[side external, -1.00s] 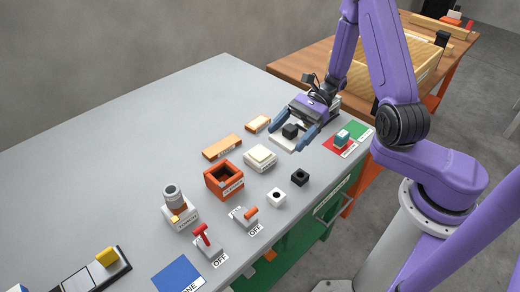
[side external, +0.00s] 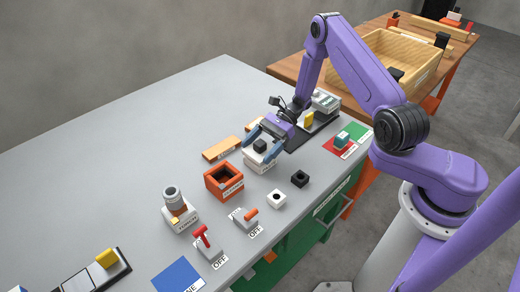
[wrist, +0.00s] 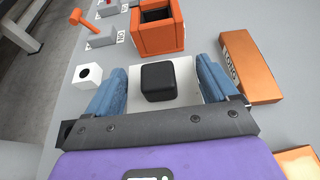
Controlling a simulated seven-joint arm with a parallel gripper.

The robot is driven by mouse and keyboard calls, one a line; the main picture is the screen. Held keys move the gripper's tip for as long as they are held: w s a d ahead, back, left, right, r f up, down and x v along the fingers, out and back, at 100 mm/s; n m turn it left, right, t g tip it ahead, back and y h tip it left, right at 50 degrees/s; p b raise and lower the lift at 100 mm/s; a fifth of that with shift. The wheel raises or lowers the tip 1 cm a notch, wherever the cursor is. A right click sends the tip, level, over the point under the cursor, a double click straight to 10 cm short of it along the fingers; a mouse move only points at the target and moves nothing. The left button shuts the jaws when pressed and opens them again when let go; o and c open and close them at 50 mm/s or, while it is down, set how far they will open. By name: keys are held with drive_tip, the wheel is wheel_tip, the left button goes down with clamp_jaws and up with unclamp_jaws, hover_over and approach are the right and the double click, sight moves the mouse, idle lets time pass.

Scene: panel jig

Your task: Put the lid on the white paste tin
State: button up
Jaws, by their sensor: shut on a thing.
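My gripper (side external: 262,147) is shut on the lid, a white square plate with a black block-shaped knob (side external: 260,145). The white paste tin (side external: 258,168), with a label on its front, is directly below the lid in the side view. In the wrist view the lid (wrist: 186,92) lies flat between my two blue fingers, with the black knob (wrist: 167,82) in the middle. The lid hides the top of the tin. I cannot tell whether the lid touches the tin or is a little above it.
An orange open box (side external: 223,181) stands close by at the left. An orange labelled block (side external: 221,149) lies behind it. A white holed cube (side external: 276,198) and a black one (side external: 300,179) sit in front. Two switches (side external: 208,247) (side external: 244,218) stand nearer the front edge.

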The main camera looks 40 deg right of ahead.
drive_tip(key=shift+f, duration=0.5)
drive_tip(key=shift+f, duration=0.1)
drive_tip(key=o, duration=0.8)
